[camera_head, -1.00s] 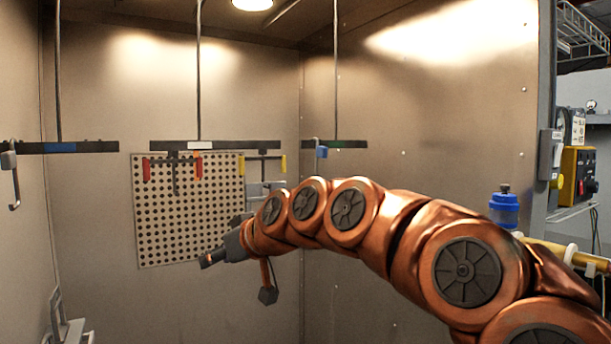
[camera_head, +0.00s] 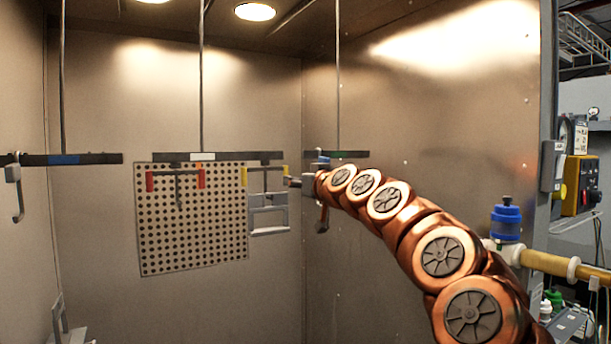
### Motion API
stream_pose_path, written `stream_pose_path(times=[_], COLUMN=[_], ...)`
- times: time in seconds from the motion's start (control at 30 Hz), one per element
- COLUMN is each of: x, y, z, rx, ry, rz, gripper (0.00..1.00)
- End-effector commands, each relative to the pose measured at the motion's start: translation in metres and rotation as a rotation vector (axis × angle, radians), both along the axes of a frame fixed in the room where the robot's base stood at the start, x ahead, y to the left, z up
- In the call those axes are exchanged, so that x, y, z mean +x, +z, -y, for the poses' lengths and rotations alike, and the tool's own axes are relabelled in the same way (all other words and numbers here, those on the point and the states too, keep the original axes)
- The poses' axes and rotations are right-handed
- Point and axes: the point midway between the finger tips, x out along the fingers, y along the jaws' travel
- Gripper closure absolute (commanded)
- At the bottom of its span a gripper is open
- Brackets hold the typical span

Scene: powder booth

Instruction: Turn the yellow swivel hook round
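The yellow swivel hook (camera_head: 245,176) hangs from the middle hanger bar (camera_head: 222,156), right of the perforated panel's red-ended hook. It is a dark crosspiece with yellow ends, and a grey bracket-like part (camera_head: 268,216) hangs below it. My gripper (camera_head: 291,182) is just right of the hook's right yellow end, pointing left toward it. It is small and seen along the arm, so I cannot tell whether it touches the hook or how far its fingers are apart.
A blue-capped container (camera_head: 506,220) stands at right. Space below the panel is clear.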

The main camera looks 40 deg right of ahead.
Motion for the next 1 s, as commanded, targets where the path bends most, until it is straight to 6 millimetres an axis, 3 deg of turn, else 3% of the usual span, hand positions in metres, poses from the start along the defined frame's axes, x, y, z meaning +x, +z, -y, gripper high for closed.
stream_pose_path(times=[0.2, 0.5, 1.0], x=[0.034, 0.062, 0.074], y=[0.000, 0.000, 0.001], z=[0.003, 0.007, 0.007], rx=[0.000, 0.000, 0.000], ry=[-0.002, -0.004, -0.001], rz=[0.001, 0.002, 0.001], gripper=[0.58, 0.58, 0.58])
